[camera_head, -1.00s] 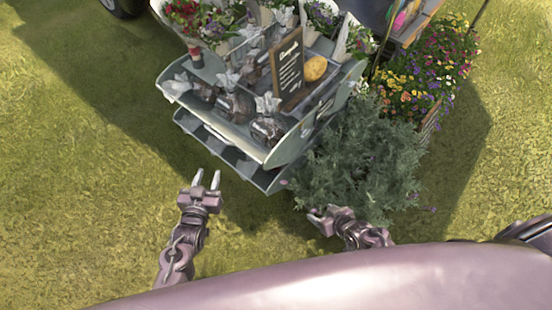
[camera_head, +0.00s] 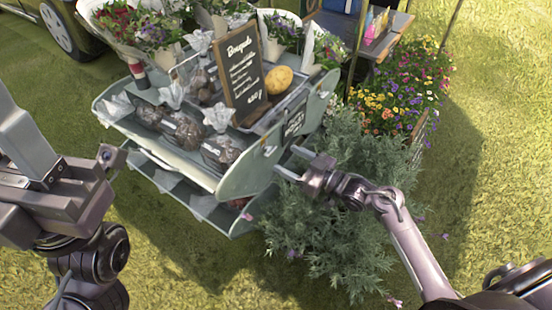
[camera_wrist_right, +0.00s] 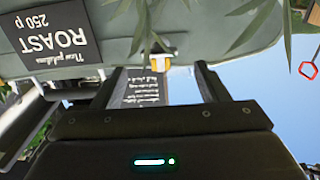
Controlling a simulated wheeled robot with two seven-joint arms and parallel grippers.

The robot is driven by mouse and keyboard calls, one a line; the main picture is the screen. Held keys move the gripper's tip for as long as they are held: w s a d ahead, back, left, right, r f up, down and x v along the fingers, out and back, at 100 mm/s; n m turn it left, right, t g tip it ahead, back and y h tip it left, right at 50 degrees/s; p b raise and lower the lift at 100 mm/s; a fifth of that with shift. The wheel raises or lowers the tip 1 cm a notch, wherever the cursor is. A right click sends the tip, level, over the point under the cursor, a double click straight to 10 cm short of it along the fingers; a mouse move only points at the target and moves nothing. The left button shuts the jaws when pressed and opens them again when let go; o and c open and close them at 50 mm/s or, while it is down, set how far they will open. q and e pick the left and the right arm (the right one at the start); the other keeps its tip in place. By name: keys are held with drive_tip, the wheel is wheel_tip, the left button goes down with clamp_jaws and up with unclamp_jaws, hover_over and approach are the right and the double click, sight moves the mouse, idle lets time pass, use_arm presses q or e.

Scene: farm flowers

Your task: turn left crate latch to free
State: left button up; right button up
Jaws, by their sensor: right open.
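The grey-green stand of tiered crates (camera_head: 245,183) fills the middle of the head view. Its right end panel carries a dark label and a small pale fitting (camera_head: 269,151). My right gripper (camera_head: 293,162) is open, its fingertips pointing left at that end panel. In the right wrist view, a small yellow-and-white fitting (camera_wrist_right: 160,62), possibly the latch, sits at the panel's edge between the open fingers (camera_wrist_right: 158,82). Nothing is held, and contact cannot be judged. My left gripper (camera_head: 50,165) is large at the left edge, apart from the stand; its jaw gap is unclear.
Wrapped bags, flower bunches and a chalkboard sign (camera_head: 245,70) stand on the crates. A leafy grey-green bush (camera_head: 340,220) grows close under my right arm. Colourful flowers (camera_head: 400,95) are behind it. In the wrist view, leaves overlap the panel near a "ROAST" label (camera_wrist_right: 52,38).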

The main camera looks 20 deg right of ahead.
sight(273, 152)
drive_tip(key=b+x, duration=0.1)
drive_tip(key=x, duration=0.4)
drive_tip(key=shift+f+b, duration=0.1)
drive_tip(key=shift+b, duration=0.2)
drive_tip(key=c, duration=1)
